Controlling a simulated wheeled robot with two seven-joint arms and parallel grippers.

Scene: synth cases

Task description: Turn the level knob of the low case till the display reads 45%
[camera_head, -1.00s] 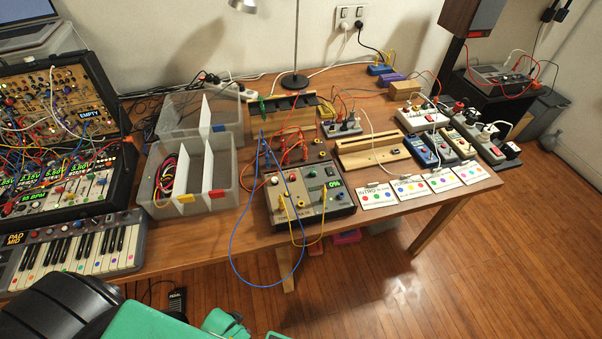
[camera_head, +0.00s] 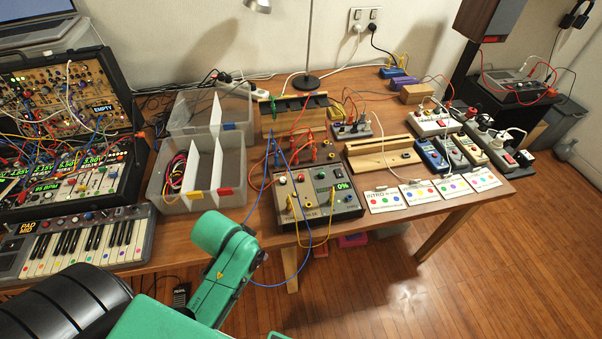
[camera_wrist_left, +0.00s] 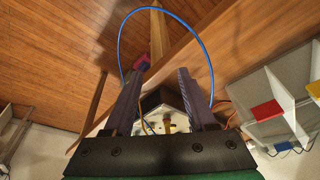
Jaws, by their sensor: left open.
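The low case (camera_head: 335,218) is a dark box with a grey sloping panel at the front of the table. Its small green display (camera_head: 343,186) reads 0%. Several small knobs and plugs sit on the panel; which knob sets the level is too small to tell. Yellow and blue cables are plugged into it. My left arm reaches up just left of the case in the head view, and its gripper is hidden there. In the left wrist view my left gripper (camera_wrist_left: 160,85) is open and empty, with a dark case part and a yellow cable beyond and between its fingers. My right gripper is out of view.
A clear divided bin (camera_head: 190,200) with coiled cables stands left of the case. A keyboard (camera_head: 85,240) and a patched synth case (camera_head: 70,180) are farther left. Printed cards (camera_head: 385,200) lie to the right. A blue cable loop (camera_wrist_left: 205,50) hangs over the table edge.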

